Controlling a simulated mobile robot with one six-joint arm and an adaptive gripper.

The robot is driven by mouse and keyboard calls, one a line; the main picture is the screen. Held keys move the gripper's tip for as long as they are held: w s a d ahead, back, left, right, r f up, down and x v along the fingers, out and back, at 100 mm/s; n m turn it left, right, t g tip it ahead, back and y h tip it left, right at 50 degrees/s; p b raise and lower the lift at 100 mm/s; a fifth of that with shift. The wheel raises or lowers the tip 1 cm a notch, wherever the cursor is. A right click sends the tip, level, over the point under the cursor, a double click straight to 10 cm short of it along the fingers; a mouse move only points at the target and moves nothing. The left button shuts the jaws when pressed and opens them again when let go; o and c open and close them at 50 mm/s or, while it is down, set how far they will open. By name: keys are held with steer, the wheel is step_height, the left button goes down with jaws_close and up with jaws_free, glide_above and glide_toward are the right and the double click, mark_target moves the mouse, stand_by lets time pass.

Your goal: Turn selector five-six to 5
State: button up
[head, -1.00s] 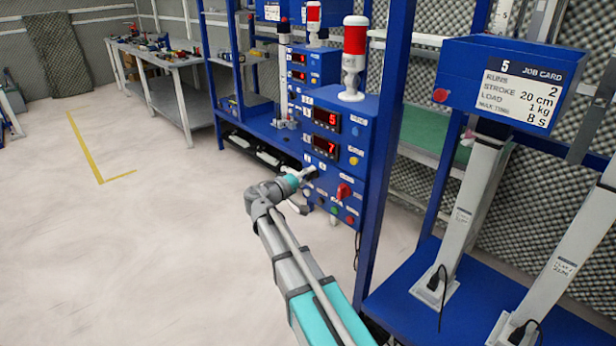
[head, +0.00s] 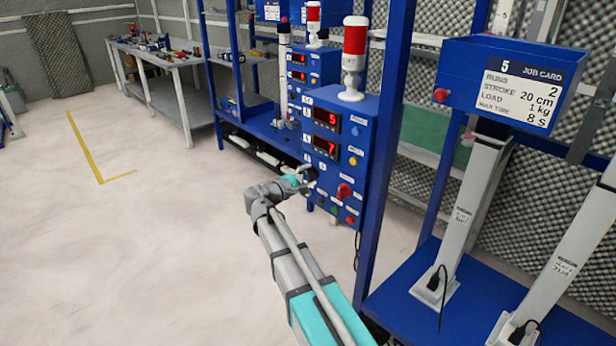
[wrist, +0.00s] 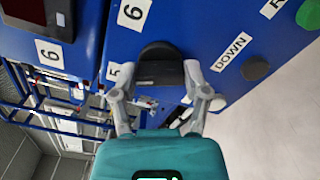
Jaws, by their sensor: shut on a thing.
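The black selector knob (wrist: 158,68) sits on the blue cabinet face in the wrist view, with a "6" label (wrist: 133,13) above left of it and a "5" label (wrist: 114,73) at its left. My gripper (wrist: 157,84) has a grey finger on each side of the knob and is shut on it. In the head view my gripper (head: 303,177) is at the left part of the blue control box (head: 366,110), covering much of the knob. I cannot tell which number the knob points to.
Beside the knob are a "DOWN" label (wrist: 231,52), a dark button (wrist: 254,68) and a green button (wrist: 309,14). The box also carries a red rotary switch (head: 344,191) and displays reading 5 and 7. A blue post (head: 384,150) stands right; open floor (head: 130,250) lies left.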

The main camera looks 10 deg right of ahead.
steer(key=shift+n, duration=0.4)
steer(key=o, duration=1.2)
steer(key=shift+c, duration=0.2)
steer(key=v, duration=1.2)
